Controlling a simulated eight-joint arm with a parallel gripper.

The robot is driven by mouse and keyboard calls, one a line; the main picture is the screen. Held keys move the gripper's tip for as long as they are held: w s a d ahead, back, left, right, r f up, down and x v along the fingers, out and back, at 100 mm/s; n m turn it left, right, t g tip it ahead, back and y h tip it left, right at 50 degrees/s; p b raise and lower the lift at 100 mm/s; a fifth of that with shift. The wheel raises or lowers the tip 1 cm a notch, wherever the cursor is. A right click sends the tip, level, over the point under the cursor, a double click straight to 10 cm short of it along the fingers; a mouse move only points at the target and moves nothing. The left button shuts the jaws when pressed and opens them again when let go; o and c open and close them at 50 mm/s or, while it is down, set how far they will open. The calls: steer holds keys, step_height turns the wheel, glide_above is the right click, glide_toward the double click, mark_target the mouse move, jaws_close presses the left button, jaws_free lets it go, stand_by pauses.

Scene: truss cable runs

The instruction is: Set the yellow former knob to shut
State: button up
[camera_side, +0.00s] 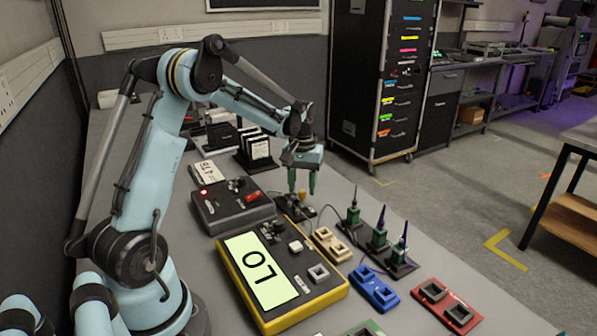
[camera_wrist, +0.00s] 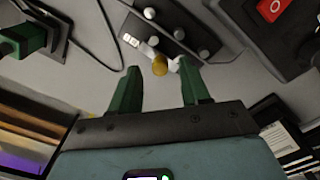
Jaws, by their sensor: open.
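The yellow former knob (camera_wrist: 159,65) shows in the wrist view as a small rounded yellow piece at the edge of a dark block (camera_wrist: 178,24) with several grey knobs. In the side view the yellow knob (camera_side: 302,196) is a small spot below my gripper. My gripper (camera_side: 302,191) points down over the dark block, its two green fingers apart and empty. In the wrist view the knob appears between the two fingertips of my gripper (camera_wrist: 158,68), with space on both sides. I cannot tell the height gap or the knob's setting.
A dark box with red lights (camera_side: 233,205) is left of the gripper. Green plugs (camera_side: 379,238) and beige (camera_side: 332,244), blue (camera_side: 374,288) and red (camera_side: 447,305) socket blocks lie to the right. Cables cross the bench.

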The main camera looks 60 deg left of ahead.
steer(key=shift+f, duration=0.55)
jaws_close()
